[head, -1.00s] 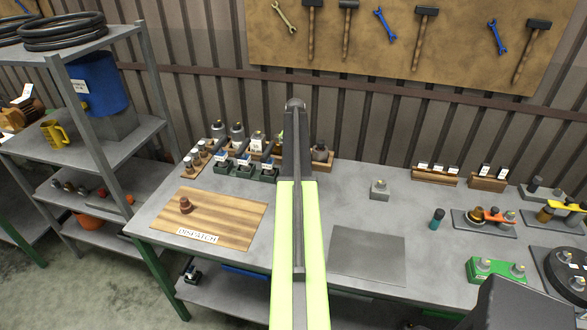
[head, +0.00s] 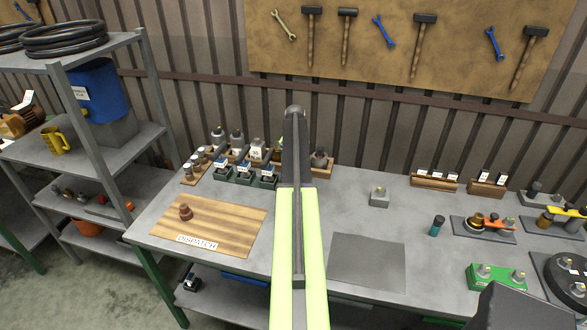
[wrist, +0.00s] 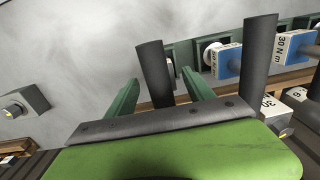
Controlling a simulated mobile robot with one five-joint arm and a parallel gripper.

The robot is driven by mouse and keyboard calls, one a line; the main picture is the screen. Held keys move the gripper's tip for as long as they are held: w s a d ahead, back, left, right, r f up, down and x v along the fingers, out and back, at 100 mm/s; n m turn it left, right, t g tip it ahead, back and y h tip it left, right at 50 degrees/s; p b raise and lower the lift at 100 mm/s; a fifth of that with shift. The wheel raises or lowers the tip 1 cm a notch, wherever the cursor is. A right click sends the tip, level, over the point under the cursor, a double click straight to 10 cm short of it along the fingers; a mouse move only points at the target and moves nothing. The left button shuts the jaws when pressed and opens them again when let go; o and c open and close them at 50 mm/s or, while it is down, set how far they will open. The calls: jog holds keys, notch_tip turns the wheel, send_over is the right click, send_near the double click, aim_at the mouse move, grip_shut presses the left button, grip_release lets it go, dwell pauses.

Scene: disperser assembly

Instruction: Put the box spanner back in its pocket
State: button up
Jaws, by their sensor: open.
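My gripper (wrist: 206,35) shows in the wrist view with two dark fingers spread wide apart. Nothing is gripped between them. Behind the fingers is a dark green rack (wrist: 185,54) holding pieces with blue labels. Two dark green uprights rise by the gripper's palm; I cannot tell what they belong to. In the head view my arm stands in front of the rack area, and the fingers are hidden. The green holders (head: 241,178) show left of the arm. I cannot make out which item is the box spanner, nor its pocket.
A grey block with a knob (head: 380,197) stands right of my arm. A teal cylinder (head: 437,226) stands further right, near a green block (head: 497,277). A wooden dispatch board (head: 230,225) lies on the left.

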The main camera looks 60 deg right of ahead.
notch_tip(320, 180, up, 12)
jog(key=p, duration=1.1)
jog(key=shift+s, duration=0.15)
jog(key=shift+f, duration=0.15)
jog(key=w+a+n, duration=0.2)
jog(key=w+a, duration=0.3)
jog(key=a, duration=0.8)
jog(key=w+a+n, duration=0.3)
jog(key=w+a, duration=0.1)
jog(key=a, duration=0.9)
jog(key=w+a+n, duration=0.2)
jog(key=w+a, duration=0.3)
jog(key=a, duration=0.7)
jog(key=s+a+n, duration=0.3)
jog(key=a, duration=1.3)
jog(key=s+a+n, duration=0.3)
jog(key=a+n, duration=0.1)
jog(key=a, duration=1.2)
jog(key=shift+f, duration=0.15)
